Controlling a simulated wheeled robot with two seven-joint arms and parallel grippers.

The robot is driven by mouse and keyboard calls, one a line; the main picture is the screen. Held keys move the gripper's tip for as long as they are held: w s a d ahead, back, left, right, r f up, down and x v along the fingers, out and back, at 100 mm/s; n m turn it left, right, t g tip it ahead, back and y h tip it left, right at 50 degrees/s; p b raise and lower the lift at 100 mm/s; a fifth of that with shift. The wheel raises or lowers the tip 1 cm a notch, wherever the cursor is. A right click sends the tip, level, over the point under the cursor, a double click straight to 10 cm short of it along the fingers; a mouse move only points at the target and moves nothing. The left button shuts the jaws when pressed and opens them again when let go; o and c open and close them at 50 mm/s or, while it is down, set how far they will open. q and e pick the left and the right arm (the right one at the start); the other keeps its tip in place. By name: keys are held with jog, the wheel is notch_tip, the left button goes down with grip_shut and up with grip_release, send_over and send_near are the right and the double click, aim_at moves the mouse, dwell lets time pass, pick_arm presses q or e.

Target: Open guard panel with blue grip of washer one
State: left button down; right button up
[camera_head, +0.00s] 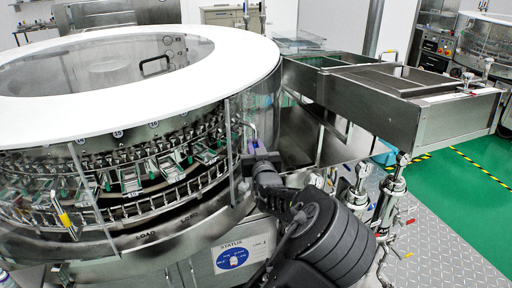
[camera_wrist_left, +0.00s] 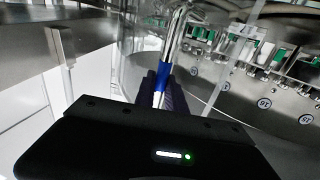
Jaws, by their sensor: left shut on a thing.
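Washer one (camera_head: 215,55) is a large round machine with a white ring top and clear curved guard panels around bottle holders. The clear guard panel with the blue grip (camera_head: 238,130) is on its right front side; I cannot tell whether it stands ajar. My left gripper (camera_head: 257,152) is at this panel's upright handle. In the left wrist view, the blue grip (camera_wrist_left: 162,72) on a shiny metal bar sits between the dark fingers (camera_wrist_left: 160,92), which are shut on it. The fingers and wrist hide part of the grip. My right gripper is not in view.
A yellow grip (camera_head: 65,219) is on another guard panel at the left. A steel conveyor housing (camera_head: 375,105) juts out to the right of the washer. Metal posts with clamps (camera_head: 392,195) stand right of my arm. Green floor (camera_head: 470,185) is clear at the right.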

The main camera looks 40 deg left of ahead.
pick_arm(q)
jog(key=shift+w, duration=0.45)
jog(key=c, duration=1.4)
grip_release()
jog(key=shift+s, duration=0.1)
jog(key=v, duration=0.7)
jog(key=shift+s+d+b, duration=0.3)
jog(key=shift+b, duration=0.05)
